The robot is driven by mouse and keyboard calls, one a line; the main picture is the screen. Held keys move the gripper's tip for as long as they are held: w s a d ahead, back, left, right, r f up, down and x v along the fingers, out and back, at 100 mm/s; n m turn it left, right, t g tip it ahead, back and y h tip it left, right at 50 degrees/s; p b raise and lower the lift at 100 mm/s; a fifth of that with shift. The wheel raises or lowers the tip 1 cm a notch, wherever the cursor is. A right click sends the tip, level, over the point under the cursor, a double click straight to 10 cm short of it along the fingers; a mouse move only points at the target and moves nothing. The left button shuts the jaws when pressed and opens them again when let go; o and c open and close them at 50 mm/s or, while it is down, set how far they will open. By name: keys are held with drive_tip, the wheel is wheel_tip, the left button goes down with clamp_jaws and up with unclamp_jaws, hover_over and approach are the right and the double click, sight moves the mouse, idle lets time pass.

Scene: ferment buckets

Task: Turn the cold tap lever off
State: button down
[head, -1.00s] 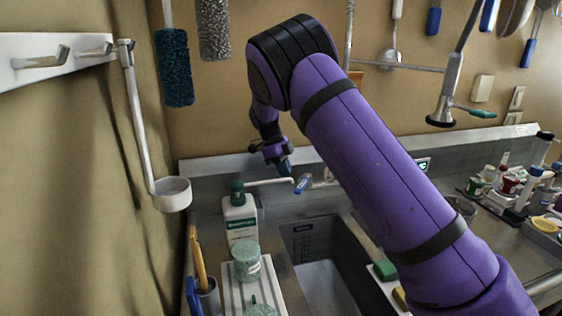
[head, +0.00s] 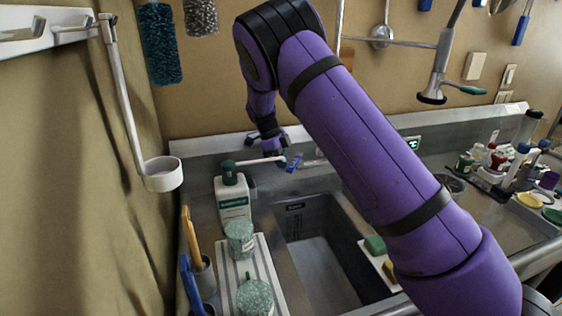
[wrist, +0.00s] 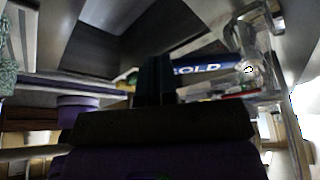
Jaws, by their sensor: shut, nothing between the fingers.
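The cold tap lever (head: 294,163) is a small blue lever at the back of the sink, beside the white-tipped spout (head: 258,161). In the wrist view the blue lever (wrist: 205,68) carries white lettering, with "OLD" readable and the rest hidden behind my fingers. My gripper (head: 279,158) points down just left of the lever, close to it. In the wrist view my gripper's dark fingers (wrist: 156,78) are together and empty, overlapping the lever's left end. I cannot tell whether they touch it.
The sink basin (head: 320,262) lies below. A white pump bottle (head: 232,199) and lidded jars on a striped tray (head: 226,280) stand left of it. A hand shower (head: 437,80) hangs at right. Bottles and small containers crowd the right counter.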

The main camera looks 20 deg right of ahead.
drive_tip(key=shift+s+d+n, duration=0.3)
drive_tip(key=shift+s+n, duration=0.1)
drive_tip(key=shift+n, duration=0.1)
drive_tip(key=shift+s+d+n+t, duration=0.5)
drive_tip(key=shift+s+d+n, duration=0.1)
drive_tip(key=shift+n, duration=0.3)
drive_tip(key=shift+s+d, duration=0.5)
drive_tip(key=shift+d, duration=0.35)
drive_tip(key=shift+s+d, duration=0.45)
drive_tip(key=shift+d, duration=0.35)
